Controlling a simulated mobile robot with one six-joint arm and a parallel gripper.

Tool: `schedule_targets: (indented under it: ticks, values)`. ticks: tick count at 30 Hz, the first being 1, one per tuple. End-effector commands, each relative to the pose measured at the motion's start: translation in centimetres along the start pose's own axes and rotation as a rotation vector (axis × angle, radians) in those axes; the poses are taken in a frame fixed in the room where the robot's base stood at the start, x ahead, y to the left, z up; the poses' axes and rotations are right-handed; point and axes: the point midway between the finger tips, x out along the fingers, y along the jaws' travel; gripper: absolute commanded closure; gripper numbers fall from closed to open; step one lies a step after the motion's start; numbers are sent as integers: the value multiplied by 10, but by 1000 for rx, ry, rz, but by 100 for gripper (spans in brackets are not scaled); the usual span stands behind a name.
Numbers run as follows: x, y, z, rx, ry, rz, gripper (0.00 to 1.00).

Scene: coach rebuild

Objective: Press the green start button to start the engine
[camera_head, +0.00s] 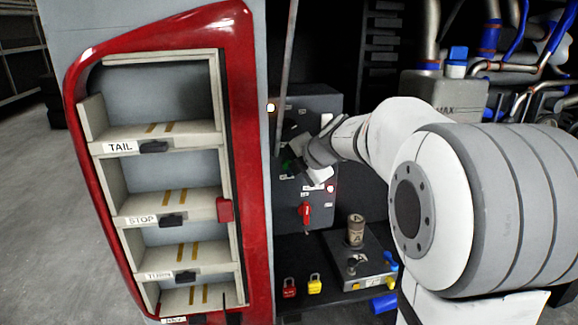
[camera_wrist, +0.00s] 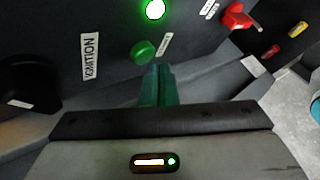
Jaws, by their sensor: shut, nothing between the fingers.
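The green button (camera_wrist: 143,51) is a round cap on the dark panel in the wrist view, beside a small white label too blurred to read. My gripper (camera_wrist: 158,78) is shut and empty. Its fingertips lie just below the button in the picture, close to it; I cannot tell whether they touch. A round lamp (camera_wrist: 154,9) glows bright green above the button. In the head view the grey control box (camera_head: 318,105) stands behind my arm, and my gripper (camera_head: 296,160) is at its face, where it largely hides the button.
An "IGNITION" label (camera_wrist: 90,56) and a dark knob (camera_wrist: 18,88) are left of the button. A red rotary switch (camera_head: 305,213) sits lower on the box. A red-framed shelf rack (camera_head: 250,150) stands close on the left. Red (camera_head: 289,287) and yellow (camera_head: 314,283) padlocks lie below.

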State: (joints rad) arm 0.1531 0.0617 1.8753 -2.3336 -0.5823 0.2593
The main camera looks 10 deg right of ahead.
Motion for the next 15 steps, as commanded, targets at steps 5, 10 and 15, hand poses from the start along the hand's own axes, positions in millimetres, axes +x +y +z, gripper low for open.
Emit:
schedule_targets:
  ticks: [5, 10, 15]
  values:
    - [-3, -2, -2, -1, -1, 0, 100]
    - [-2, -2, -2, -1, 0, 0, 100]
    - [-10, -6, -6, -1, 0, 0, 100]
